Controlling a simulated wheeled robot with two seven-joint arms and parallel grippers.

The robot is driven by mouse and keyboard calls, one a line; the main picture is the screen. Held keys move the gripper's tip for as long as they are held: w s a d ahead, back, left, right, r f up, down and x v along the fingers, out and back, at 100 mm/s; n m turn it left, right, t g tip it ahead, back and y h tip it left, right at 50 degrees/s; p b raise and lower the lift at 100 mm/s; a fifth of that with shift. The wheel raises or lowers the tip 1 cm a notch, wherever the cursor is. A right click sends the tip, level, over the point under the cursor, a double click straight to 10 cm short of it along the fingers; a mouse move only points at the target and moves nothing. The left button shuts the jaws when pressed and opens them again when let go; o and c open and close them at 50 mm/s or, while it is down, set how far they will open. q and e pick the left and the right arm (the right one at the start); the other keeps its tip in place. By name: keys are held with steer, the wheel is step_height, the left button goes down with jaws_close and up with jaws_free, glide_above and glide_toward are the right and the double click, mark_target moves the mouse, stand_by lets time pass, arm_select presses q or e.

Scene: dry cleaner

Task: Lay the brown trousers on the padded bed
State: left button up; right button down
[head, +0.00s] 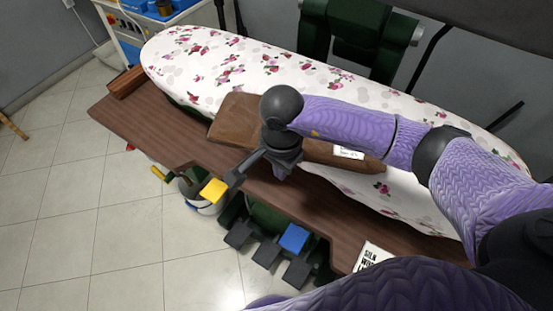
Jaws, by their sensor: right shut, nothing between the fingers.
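The padded bed (185,70) is long and white with a pink floral cover, and it runs from upper left to lower right. The brown trousers (236,113) look like a flat, folded brown piece with a white tag near their right end. They lie along the near side of the bed. Their middle is hidden behind my right arm. My right gripper (284,168) is shut and empty, close over the near side of the trousers. I cannot tell whether it touches them. My left gripper is out of view.
A brown wooden shelf (135,118) runs along the bed's near side, with a small wooden block (126,82) at its left end. Grey pedals and a blue pedal (294,238) sit below. A dark green machine part (362,40) stands behind. The tiled floor at left is largely clear.

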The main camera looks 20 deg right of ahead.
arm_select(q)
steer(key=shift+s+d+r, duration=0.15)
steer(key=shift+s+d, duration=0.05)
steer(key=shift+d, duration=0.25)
arm_select(e)
steer(key=shift+w+d+r, duration=0.1)
steer(key=shift+w+d, duration=0.25)
steer(key=shift+d, duration=0.25)
steer(key=shift+w+d, duration=0.3)
steer(key=shift+d, duration=0.25)
steer(key=shift+w+d+f+b, duration=0.2)
steer(key=shift+w+d+b, duration=0.2)
steer(key=shift+d+b, duration=0.3)
steer(key=shift+w+d, duration=0.15)
steer(key=shift+d, duration=0.2)
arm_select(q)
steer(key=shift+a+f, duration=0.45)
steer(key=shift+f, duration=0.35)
arm_select(e)
steer(key=shift+r, duration=0.2)
